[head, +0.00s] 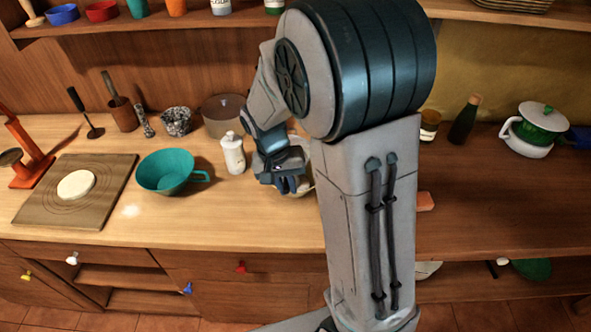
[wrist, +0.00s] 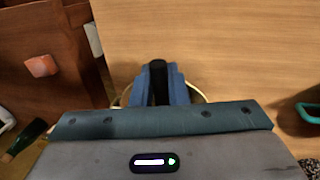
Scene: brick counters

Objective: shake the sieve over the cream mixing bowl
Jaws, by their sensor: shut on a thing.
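My gripper (wrist: 159,85) is shut on a black handle (wrist: 158,80), which stands between its blue fingers. I take it as the sieve's handle; the sieve's mesh is hidden behind my gripper. A pale yellowish round rim (wrist: 202,93) shows around and below the fingers in the wrist view. It looks like the cream mixing bowl, though most of it is covered. In the head view, my gripper (head: 287,184) is low over the counter, with a sliver of a cream rim (head: 304,191) beside it. I cannot tell the gap between sieve and bowl.
A white bottle (head: 233,154) stands just left of my gripper. A teal handled bowl (head: 166,172) is further left, beside a wooden board (head: 45,208) with a pale disc. A brown pot (head: 222,116) stands behind. An orange block (head: 425,201) lies to the right.

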